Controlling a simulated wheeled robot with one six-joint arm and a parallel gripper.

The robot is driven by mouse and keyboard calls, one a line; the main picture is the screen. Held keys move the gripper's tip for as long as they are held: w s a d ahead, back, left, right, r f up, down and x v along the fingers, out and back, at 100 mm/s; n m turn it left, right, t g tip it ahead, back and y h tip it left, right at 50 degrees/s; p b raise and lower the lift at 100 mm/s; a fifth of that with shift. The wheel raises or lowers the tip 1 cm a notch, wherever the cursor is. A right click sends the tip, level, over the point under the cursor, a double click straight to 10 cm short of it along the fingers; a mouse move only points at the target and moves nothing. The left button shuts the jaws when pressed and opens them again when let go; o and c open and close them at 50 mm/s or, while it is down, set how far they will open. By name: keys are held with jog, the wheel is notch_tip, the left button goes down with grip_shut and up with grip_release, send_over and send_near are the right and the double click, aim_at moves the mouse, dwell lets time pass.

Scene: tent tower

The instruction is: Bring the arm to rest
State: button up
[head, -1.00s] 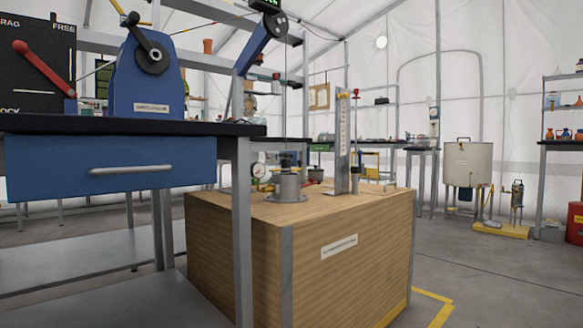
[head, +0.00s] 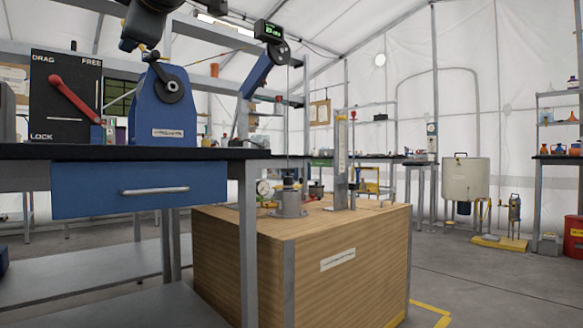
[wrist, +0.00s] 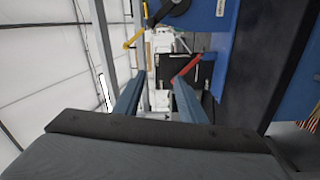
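My gripper (wrist: 160,80) shows in the wrist view with its two blue-grey fingers apart and nothing between them. Beyond them are the black lever panel with its red lever (wrist: 186,68) and part of the blue crank machine (wrist: 205,14). In the head view a dark part of my arm (head: 147,24) hangs at the top edge, above the blue crank machine (head: 165,115). The fingers do not show in the head view.
A black-topped bench (head: 110,152) with a blue drawer (head: 140,189) stands close at left. A wooden crate (head: 345,262) bearing a metal fixture (head: 290,201) stands beside it. Floor is open at right, before a steel tank (head: 466,180) and a red drum (head: 574,237).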

jog(key=s+d+f+n+g+h+p, duration=0.1)
jog(key=s+f+n+g+p, duration=0.3)
jog(key=f+n, duration=1.1)
jog(key=s+d+f+n+g+p, duration=0.3)
jog(key=s+f+n, duration=0.6)
jog(key=n, duration=0.9)
jog(key=s+d+f+n+g+h+p, duration=0.25)
jog(key=s+d+f+n+h, duration=0.35)
jog(key=d+f+n, duration=0.6)
jog(key=s+d+f+n+g+h+p, duration=0.1)
jog(key=s+d+f+n+g+h, duration=0.3)
jog(key=s+d+f+n, duration=0.6)
jog(key=w+d+r+m+p, duration=0.1)
jog(key=d+r+m+p, duration=0.3)
jog(key=d+r+p, duration=0.7)
jog(key=w+d+r+m+h+p, duration=0.1)
jog(key=d+r+m+p, duration=0.2)
jog(key=d+r+p, duration=0.8)
notch_tip(320, 180, up, 3)
jog(key=p, duration=1.6)
jog(key=shift+w+r+m+h, duration=0.2)
jog(key=shift+m+h, duration=0.1)
jog(key=shift+m, duration=0.1)
jog(key=shift+f, duration=0.1)
